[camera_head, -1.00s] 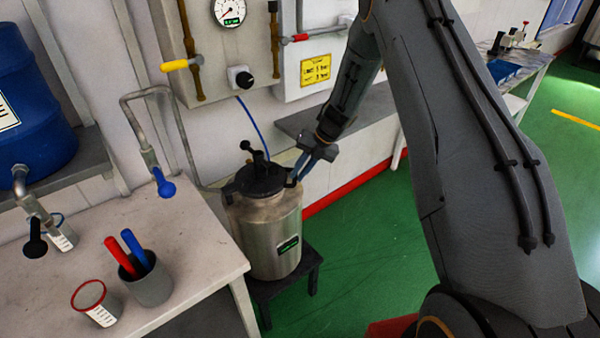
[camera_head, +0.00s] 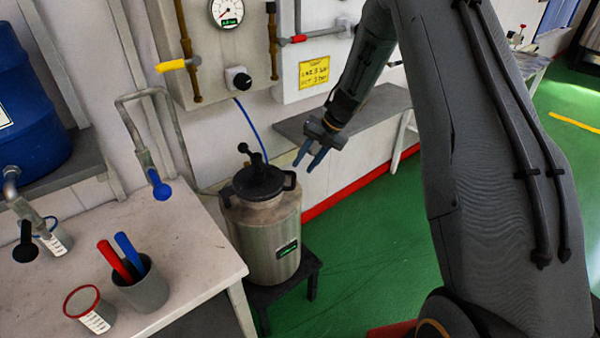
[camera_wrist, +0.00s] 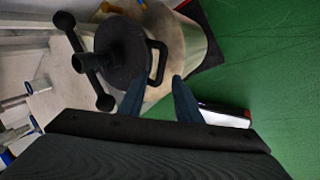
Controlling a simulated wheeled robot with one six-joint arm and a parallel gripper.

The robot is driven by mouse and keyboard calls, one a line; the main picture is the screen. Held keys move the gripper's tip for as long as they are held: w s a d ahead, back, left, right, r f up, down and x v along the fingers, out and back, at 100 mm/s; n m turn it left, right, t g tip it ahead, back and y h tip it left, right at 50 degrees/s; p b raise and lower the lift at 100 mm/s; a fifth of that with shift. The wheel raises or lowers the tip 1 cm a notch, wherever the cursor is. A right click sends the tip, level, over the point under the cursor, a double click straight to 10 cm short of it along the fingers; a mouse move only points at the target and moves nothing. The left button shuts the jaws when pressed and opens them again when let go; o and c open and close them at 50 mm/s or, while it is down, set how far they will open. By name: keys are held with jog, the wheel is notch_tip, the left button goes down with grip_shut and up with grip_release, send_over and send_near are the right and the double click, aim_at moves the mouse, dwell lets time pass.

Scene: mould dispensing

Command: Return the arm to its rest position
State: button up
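My gripper (camera_head: 307,160) is up and to the right of the steel pressure pot, apart from it in the head view. Its two blue-grey fingers are spread with nothing between them. In the wrist view the fingers (camera_wrist: 155,100) point toward the pot's black lid (camera_wrist: 128,58) and its loop handle. My arm (camera_head: 370,60) reaches in from the right of the head view. The pot (camera_head: 265,240) stands upright on a dark stool, with its black lid (camera_head: 258,182) on top.
A white bench (camera_head: 190,240) at left holds a grey cup (camera_head: 148,288) with red and blue handles and a red-rimmed beaker (camera_head: 90,310). A grey shelf (camera_head: 370,110) runs along the wall behind my gripper. Green floor (camera_head: 370,240) lies open right of the pot.

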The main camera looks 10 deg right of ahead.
jog(key=shift+v, duration=1.1)
